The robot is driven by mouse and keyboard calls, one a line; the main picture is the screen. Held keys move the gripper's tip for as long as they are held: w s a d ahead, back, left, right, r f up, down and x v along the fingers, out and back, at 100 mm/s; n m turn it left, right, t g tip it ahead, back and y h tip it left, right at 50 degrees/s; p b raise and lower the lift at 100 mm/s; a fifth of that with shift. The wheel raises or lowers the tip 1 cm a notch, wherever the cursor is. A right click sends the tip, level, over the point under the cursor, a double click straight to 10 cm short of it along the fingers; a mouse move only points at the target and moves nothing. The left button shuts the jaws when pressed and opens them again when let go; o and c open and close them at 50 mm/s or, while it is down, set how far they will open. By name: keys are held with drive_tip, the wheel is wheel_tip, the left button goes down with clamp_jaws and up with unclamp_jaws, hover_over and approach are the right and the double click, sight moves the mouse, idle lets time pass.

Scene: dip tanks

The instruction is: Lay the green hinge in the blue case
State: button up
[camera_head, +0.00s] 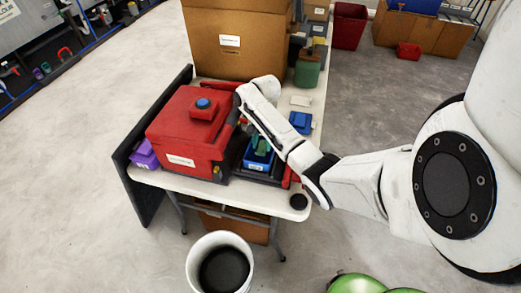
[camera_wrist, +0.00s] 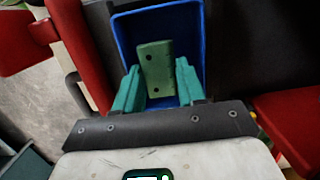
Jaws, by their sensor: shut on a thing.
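The green hinge (camera_wrist: 155,66) is a flat green piece with dark holes, standing out between my gripper's teal fingers. My gripper (camera_wrist: 157,82) is shut on it. I cannot tell whether the hinge touches the case floor. In the head view the blue case (camera_head: 257,163) sits on the table right of the red box, with my gripper (camera_head: 261,145) at it. The hinge cannot be made out clearly there.
A large red box (camera_head: 180,130) with a blue knob stands left of the case. Red parts flank the case in the wrist view. A smaller blue item (camera_head: 300,121) lies further right on the table (camera_head: 250,196). A brown carton (camera_head: 235,40) stands behind. A white bin (camera_head: 220,262) is on the floor.

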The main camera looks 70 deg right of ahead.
sight(261, 145)
drive_tip(key=shift+w+f, duration=0.2)
drive_tip(key=shift+f, duration=0.05)
drive_tip(key=shift+w+a+f, duration=0.1)
drive_tip(key=shift+f, duration=1.55)
drive_tip(key=shift+f, duration=0.2)
drive_tip(key=o, duration=0.8)
drive_tip(key=r, duration=0.4)
drive_tip(key=d+r, duration=0.1)
drive_tip(key=r, duration=0.7)
drive_tip(key=shift+w+d+r, duration=0.1)
drive_tip(key=shift+d+r, duration=0.05)
drive_tip(key=shift+d, duration=0.25)
